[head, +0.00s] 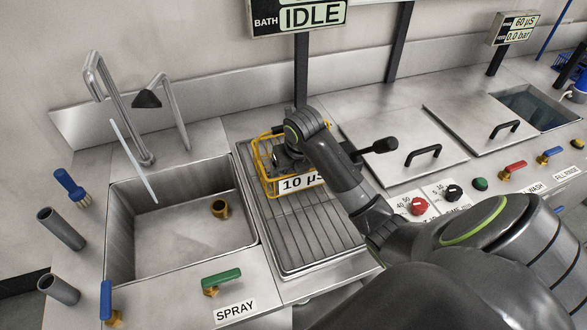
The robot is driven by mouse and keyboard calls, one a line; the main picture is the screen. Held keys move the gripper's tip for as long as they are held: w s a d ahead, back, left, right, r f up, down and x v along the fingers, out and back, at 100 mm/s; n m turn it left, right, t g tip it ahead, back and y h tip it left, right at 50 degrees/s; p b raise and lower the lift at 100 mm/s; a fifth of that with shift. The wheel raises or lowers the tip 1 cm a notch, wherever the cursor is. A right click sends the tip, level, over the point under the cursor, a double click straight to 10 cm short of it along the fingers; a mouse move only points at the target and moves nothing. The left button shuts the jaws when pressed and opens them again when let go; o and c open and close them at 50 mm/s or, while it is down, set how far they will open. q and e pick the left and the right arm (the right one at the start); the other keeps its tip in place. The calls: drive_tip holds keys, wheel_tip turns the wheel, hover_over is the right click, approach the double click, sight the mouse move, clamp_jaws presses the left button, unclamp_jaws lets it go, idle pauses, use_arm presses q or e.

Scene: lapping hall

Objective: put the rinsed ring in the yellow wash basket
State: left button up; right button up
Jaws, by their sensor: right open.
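The yellow wash basket (262,172), a wire frame with a "10 µS" label on its front, stands on the ribbed drain tray right of the sink. My right arm reaches in from the lower right, and its open gripper (283,160) is low at the basket's left part. The arm and gripper hide much of the basket's inside. I see no ring between the fingers. A small hollow brass piece (220,208) sits on the sink floor; I cannot tell whether it is the ring or a sink fitting. My left gripper is out of view.
The steel sink (180,255) lies left of the drain tray (318,240). Two taps (148,150) and a pale slanting rod or stream stand over it. Green (221,278) and blue handles line the front. Lidded tanks (400,140) with black handles are at right.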

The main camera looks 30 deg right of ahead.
drive_tip(key=v, duration=0.3)
drive_tip(key=shift+r, duration=0.25)
drive_tip(key=p+v, duration=0.6)
drive_tip(key=v, duration=0.1)
drive_tip(key=shift+s+r, duration=0.2)
drive_tip(key=shift+r, duration=0.15)
drive_tip(key=shift+f, duration=0.1)
